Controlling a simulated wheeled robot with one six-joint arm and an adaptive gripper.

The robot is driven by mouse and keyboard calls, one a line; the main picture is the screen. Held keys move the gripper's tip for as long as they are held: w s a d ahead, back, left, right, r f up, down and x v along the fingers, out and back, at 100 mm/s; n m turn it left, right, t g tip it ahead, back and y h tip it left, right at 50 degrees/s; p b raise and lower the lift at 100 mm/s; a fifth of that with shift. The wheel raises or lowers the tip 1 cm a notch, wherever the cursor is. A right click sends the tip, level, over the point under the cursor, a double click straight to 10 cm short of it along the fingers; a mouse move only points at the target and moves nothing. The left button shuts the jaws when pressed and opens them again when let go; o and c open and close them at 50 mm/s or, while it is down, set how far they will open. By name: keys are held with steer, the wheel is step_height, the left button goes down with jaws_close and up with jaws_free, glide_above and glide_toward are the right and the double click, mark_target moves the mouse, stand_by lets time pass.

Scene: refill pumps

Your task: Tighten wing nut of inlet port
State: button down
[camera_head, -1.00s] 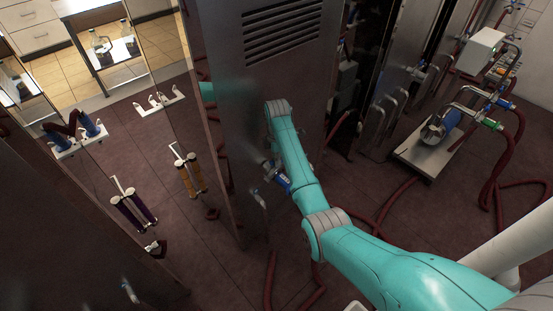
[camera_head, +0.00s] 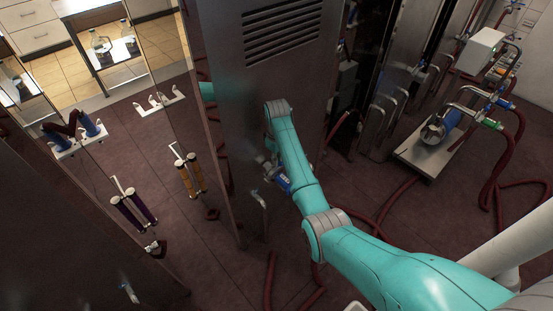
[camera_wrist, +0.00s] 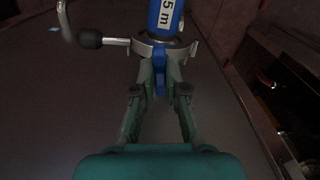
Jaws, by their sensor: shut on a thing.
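In the wrist view, my gripper (camera_wrist: 160,70) reaches up from the bottom with its two fingers closed on a blue wing nut (camera_wrist: 160,84). The wing nut sits below a silver clamp ring (camera_wrist: 180,48). The inlet port's blue fitting (camera_wrist: 166,18), with a white "5 m" label, rises above the ring. In the head view, the blue fitting (camera_head: 283,184) shows beside my arm, low on the steel cabinet's front. My gripper and the wing nut cannot be made out there.
The steel cabinet (camera_head: 265,95) stands behind my arm. Red hoses (camera_head: 395,205) lie on the floor, and a pump on a plate (camera_head: 425,160) stands to the right.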

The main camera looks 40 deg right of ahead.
steer(key=m, duration=0.4)
steer(key=shift+m, duration=0.3)
steer(key=m, duration=0.4)
steer(key=shift+m, duration=0.3)
steer(key=m, duration=0.4)
steer(key=shift+m, duration=2.1)
steer(key=c, duration=1.2)
jaws_free()
